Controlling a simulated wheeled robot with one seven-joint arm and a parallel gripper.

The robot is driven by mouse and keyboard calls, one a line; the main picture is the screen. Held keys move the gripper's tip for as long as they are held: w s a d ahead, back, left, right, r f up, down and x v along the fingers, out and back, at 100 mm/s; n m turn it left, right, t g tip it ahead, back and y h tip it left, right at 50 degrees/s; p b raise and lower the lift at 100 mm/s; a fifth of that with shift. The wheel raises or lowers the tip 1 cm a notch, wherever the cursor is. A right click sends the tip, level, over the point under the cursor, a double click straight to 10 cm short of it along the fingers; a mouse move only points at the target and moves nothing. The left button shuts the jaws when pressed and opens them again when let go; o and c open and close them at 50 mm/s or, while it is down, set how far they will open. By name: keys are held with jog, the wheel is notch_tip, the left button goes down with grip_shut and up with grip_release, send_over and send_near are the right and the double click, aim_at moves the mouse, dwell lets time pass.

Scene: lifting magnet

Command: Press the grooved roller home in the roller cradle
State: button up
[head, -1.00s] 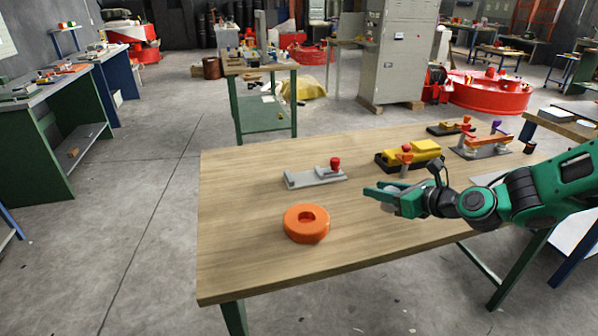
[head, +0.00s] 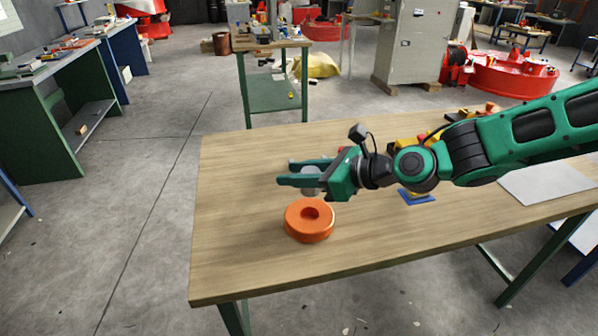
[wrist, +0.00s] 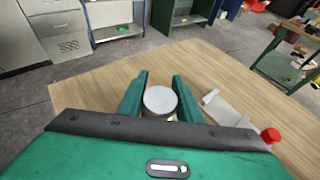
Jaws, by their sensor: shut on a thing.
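My gripper (head: 287,173) is shut on a pale grey round piece, which I take to be the grooved roller (head: 311,187). In the wrist view the roller's flat round top (wrist: 160,99) shows between the green fingers; its groove cannot be made out. An orange ring-shaped block with a round hole (head: 309,232), seemingly the roller cradle, lies on the table. In the head view the roller hangs just above and behind it, apart from the hole.
The wooden table (head: 235,215) is clear left of the orange block. A grey bracket (wrist: 228,108) with a red knob (wrist: 270,136) stands near the gripper. My arm partly hides yellow and blue items (head: 416,198); a grey sheet (head: 545,188) lies at right.

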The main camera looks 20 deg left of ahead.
aim_at(297, 209)
jog(key=shift+f, duration=2.9)
jog(key=shift+s+f, duration=0.1)
jog(key=shift+f, duration=1.4)
jog(key=o, duration=1.2)
jog(key=v, duration=1.1)
jog(key=shift+f, duration=0.15)
